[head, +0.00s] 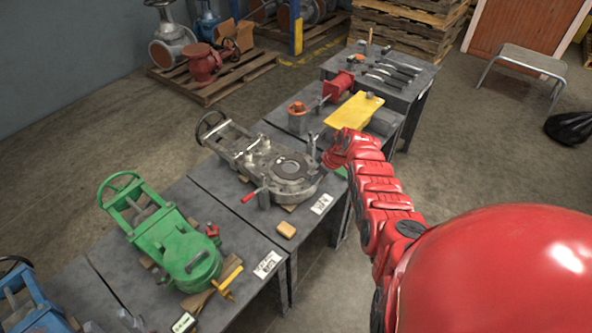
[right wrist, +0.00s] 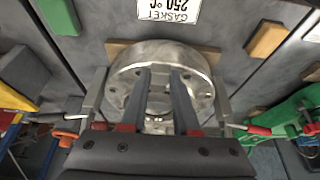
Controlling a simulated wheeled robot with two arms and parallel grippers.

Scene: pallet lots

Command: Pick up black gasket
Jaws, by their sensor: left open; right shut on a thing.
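The black gasket (head: 290,168) shows in the head view as a dark round piece on the flange of a bare-metal valve (head: 262,160). In the right wrist view the two dark fingers of my right gripper (right wrist: 161,72) reach over the round silver flange (right wrist: 125,78), on either side of its middle. My right gripper is shut on the gasket, whose outline is hard to make out between the fingers. In the head view my red right arm reaches in from the right, and its hand is beside the valve. My left gripper is not in view.
A printed label (head: 322,204) lies at the table's front edge. A tan block (head: 287,229) is near it. A green valve (head: 190,255) stands on the nearer table. Beyond are a yellow piece (head: 352,111), a red part (head: 339,87) and several tools.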

